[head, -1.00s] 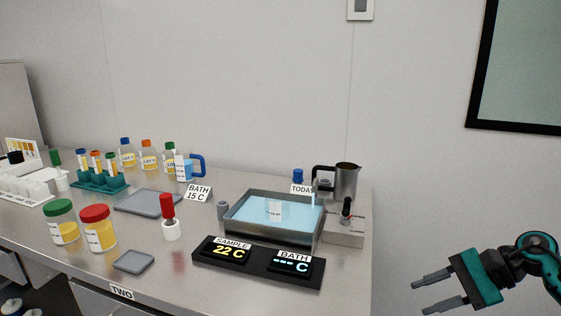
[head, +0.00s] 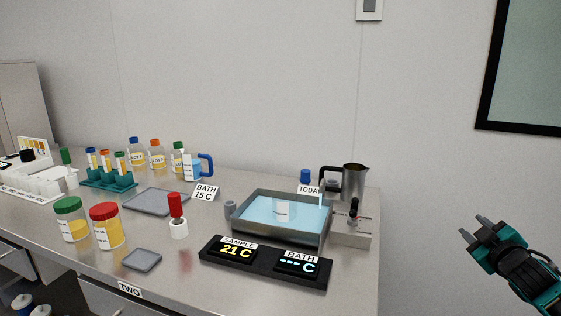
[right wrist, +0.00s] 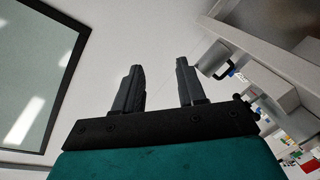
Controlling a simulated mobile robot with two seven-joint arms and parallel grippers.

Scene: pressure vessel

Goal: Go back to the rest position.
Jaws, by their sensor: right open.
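My right gripper (head: 476,231) is open and empty at the right of the head view. It is in the air, clear of the bench's right end. Its two dark fingers point up and to the left. The right wrist view shows the same gripper (right wrist: 158,82) with nothing between its fingers. My left gripper is not in view.
The steel bench (head: 190,258) fills the left and middle. A water bath (head: 262,212) with a steel jug (head: 354,181) behind it stands near its right end. A display panel (head: 265,262) lies in front. The space right of the bench is free.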

